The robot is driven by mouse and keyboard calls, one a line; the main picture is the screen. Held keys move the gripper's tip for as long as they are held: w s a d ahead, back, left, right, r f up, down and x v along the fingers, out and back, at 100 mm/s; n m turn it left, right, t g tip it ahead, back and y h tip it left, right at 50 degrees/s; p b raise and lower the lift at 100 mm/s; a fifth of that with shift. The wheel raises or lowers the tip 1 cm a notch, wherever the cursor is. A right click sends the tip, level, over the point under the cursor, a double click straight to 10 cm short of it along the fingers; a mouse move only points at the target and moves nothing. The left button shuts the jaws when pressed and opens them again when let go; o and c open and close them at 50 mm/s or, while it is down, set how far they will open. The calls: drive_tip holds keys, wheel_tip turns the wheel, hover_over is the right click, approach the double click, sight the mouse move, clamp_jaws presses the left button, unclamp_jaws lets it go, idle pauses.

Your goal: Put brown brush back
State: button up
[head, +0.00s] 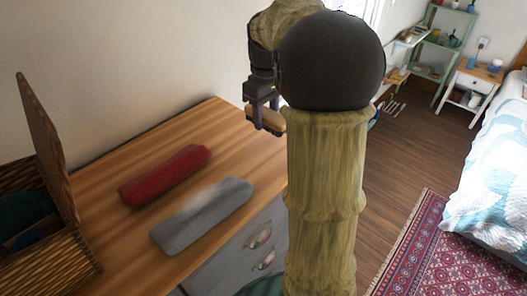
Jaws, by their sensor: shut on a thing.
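My gripper (264,103) is above the far right part of the wooden dresser top (225,125), partly hidden behind my arm. It is shut on a tan-brown thing, seemingly the brown brush (271,119). Only a short, rounded piece of it shows; my arm and fingers hide the rest, so its bristles cannot be made out. It appears held above the dresser surface.
A red rounded long object (165,176) and a grey one (202,215) lie on the dresser. An open woven box (75,262) with a raised lid (47,145) stands at left, with dark green and blue things inside. Clear wood surrounds the long objects.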

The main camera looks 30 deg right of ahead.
drive_tip(key=shift+s+d+r, duration=0.1)
drive_tip(key=shift+s+d, duration=0.05)
drive_tip(key=shift+s, duration=0.25)
drive_tip(key=p, duration=0.2)
hover_over(267, 155)
wheel_tip(267, 155, down, 6)
drive_tip(key=shift+w+f, duration=0.1)
drive_tip(key=shift+f, duration=0.1)
drive_tip(key=shift+f+p, duration=0.3)
drive_tip(key=shift+f, duration=1.55)
